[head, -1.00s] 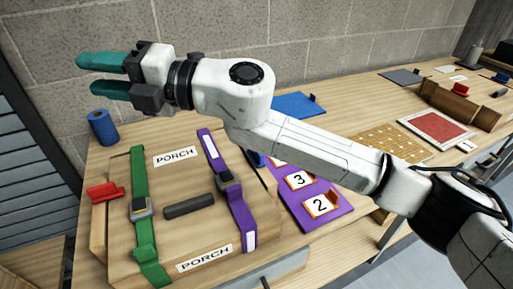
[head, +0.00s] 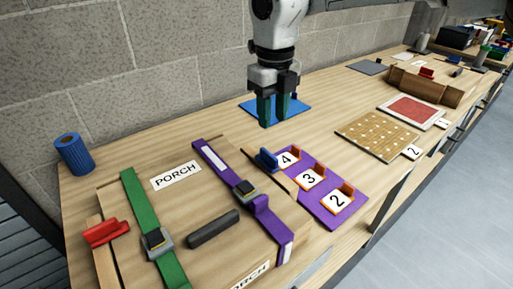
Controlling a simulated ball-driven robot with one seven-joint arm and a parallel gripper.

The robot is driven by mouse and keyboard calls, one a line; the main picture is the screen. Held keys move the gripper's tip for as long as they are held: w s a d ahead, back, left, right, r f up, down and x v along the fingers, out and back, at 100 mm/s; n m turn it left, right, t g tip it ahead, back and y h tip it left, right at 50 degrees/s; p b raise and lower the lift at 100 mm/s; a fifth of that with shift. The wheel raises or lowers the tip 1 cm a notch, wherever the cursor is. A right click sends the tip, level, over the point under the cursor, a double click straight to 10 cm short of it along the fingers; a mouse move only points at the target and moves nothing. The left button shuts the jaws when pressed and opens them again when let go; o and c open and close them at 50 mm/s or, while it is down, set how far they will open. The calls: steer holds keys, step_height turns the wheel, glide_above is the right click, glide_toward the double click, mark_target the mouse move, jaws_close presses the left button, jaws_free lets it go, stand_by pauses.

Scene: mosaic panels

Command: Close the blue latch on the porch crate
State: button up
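The porch crate (head: 200,160) is a wooden box in the lower left of the head view, with PORCH labels on its lid. A blue latch (head: 267,159) sticks up at its right side, beside the purple numbered board. It stands raised; its exact seating is too small to tell. A red latch (head: 106,232) is on the crate's left side. My gripper (head: 274,112) points down behind the blue latch, above the table and in front of the blue sheet. Its teal fingers show a narrow gap with nothing between them, apart from the latch.
A green strap (head: 137,200) and a purple strap (head: 222,170) cross the lid, with a dark handle (head: 213,229) between them. The purple board (head: 325,213) holds numbered cards at right. A blue roll (head: 73,154) stands at left. A pegboard (head: 375,136) lies farther right.

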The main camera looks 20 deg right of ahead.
mark_target(269, 153)
steer(key=f, duration=0.6)
steer(key=f+p, duration=0.1)
steer(key=f, duration=0.3)
steer(key=shift+a+f, duration=0.1)
steer(key=shift+a, duration=0.15)
jaws_close()
